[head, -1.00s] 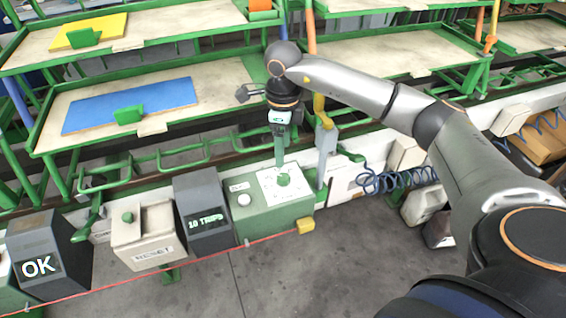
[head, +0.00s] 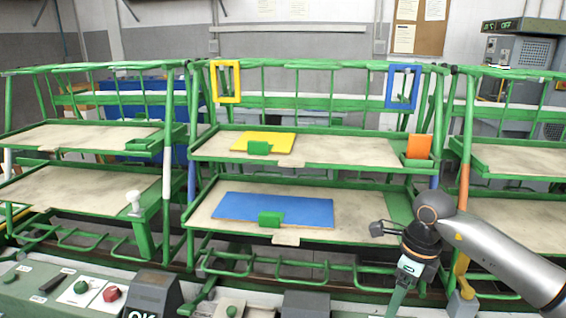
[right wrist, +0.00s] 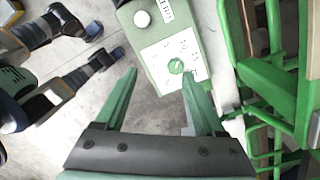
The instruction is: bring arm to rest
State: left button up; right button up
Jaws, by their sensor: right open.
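My right arm reaches in from the right in the head view, and its gripper (head: 396,302) points down at the bottom edge, its tips cut off. In the right wrist view my right gripper (right wrist: 158,72) has its two green fingers spread apart with nothing held between them. A pale green control box (right wrist: 165,45) with a white plate and a green knob (right wrist: 176,66) lies beyond the fingertips. The knob shows just past the right fingertip; I cannot tell the exact gap. My left gripper is not seen.
Green racks with shelves stand ahead, holding a blue board (head: 275,209) and a yellow board (head: 263,141). A red button (head: 111,294) and an OK box (head: 150,296) are at lower left. Green rack rails (right wrist: 275,75) run close on the right in the wrist view.

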jog(key=s+a+f+g+y+p, duration=0.1)
jog(key=s+a+y, duration=0.25)
jog(key=a, duration=0.55)
jog(key=s+a+f+g+y, duration=0.1)
jog(key=s+a+f+y, duration=0.1)
jog(key=a+y, duration=0.45)
jog(key=s+a+r+m+t+y+p, duration=0.1)
jog(key=a+r+m+t+y+p, duration=0.1)
jog(key=a+r+m+t+y, duration=0.7)
jog(key=w+d+f+m+t+h+p, duration=0.1)
jog(key=d+f+m+t+h, duration=0.5)
jog(key=m, duration=0.7)
jog(key=d+f+m+t+h, duration=0.3)
jog(key=f+m+h, duration=0.45)
jog(key=m, duration=0.55)
jog(key=s+d+f+m+g+h, duration=0.2)
jog(key=s+f+m+g, duration=0.1)
jog(key=s+f, duration=0.4)
jog(key=s+d+f+m+g+h+p, duration=0.1)
jog(key=s+d+f+m+g+h, duration=0.1)
jog(key=s+f+m, duration=0.3)
notch_tip(320, 180, down, 2)
jog(key=shift+s+d+g, duration=0.8)
jog(key=shift+s+d, duration=0.05)
jog(key=shift+s, duration=0.15)
